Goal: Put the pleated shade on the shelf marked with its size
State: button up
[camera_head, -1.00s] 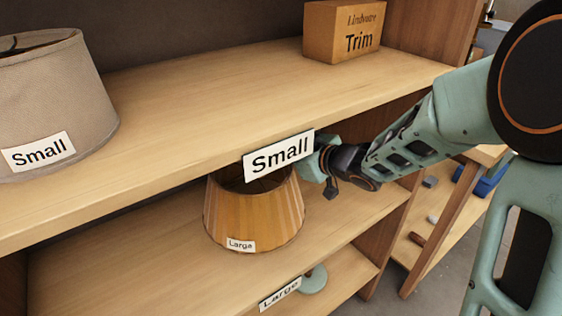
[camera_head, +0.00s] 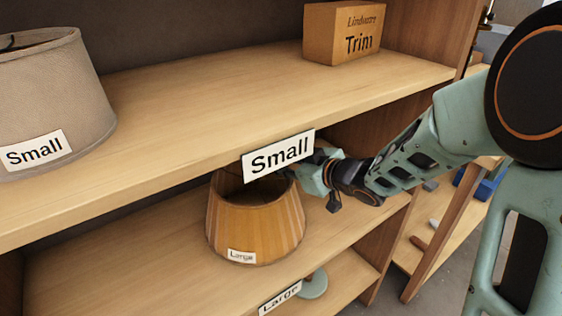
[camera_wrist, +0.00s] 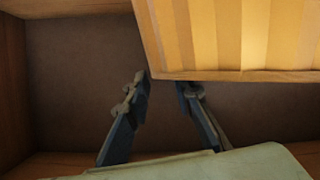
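The pleated shade (camera_head: 254,226) is tan-orange with a "Large" label. In the head view it is upright on or just over the middle shelf (camera_head: 330,228), below the upper shelf's "Small" sign (camera_head: 279,155); that sign hides part of its top. My gripper (camera_head: 291,176) reaches in from the right at the shade's top, partly hidden. In the wrist view my gripper (camera_wrist: 163,90) has its fingers apart, with nothing seen clasped. The shade (camera_wrist: 240,38) fills the upper right there and covers the right fingertip. I cannot tell whether it touches a finger. A "Large" sign (camera_head: 281,297) marks a lower shelf edge.
A grey "Small" shade (camera_head: 50,100) stands on the upper shelf at left. A "Trim" box (camera_head: 343,33) stands at its back right. A grey-green round object (camera_head: 313,285) lies low, behind the "Large" sign. The middle shelf is clear left of the pleated shade.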

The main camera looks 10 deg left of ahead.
jog(key=p+v, duration=0.2)
jog(key=v, duration=0.9)
jog(key=shift+p, duration=0.35)
jog(key=shift+r, duration=0.15)
